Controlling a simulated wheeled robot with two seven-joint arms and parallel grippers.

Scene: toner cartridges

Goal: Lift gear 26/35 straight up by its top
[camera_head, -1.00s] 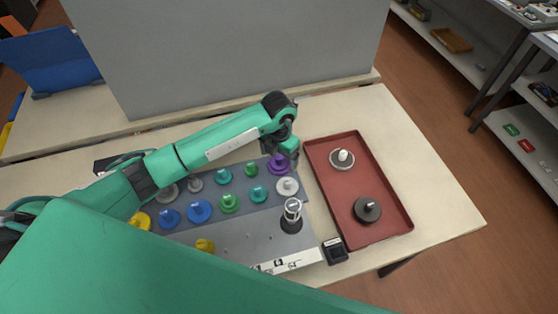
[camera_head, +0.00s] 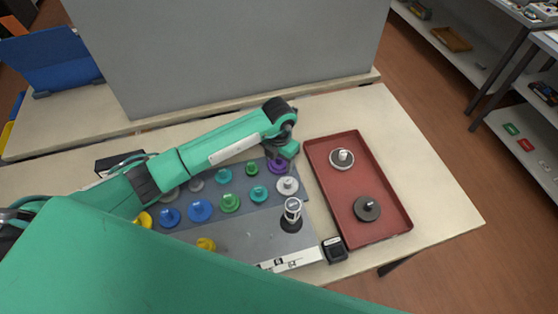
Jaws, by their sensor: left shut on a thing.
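Several coloured gears stand on pegs on a grey board. The purple gear (camera_head: 276,167) is at the board's back right corner, under my left gripper (camera_head: 283,156). My left gripper points down and is shut on the top of the purple gear; its fingertips are small and partly hidden by the wrist. No 26/35 marking can be read on any gear. The right gripper is out of view.
A white gear (camera_head: 287,186) and a clear-topped cylinder (camera_head: 292,213) stand close in front of the purple gear. A red tray (camera_head: 345,205) to the right holds a light gear (camera_head: 342,160) and a dark gear (camera_head: 367,208). A grey panel stands behind.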

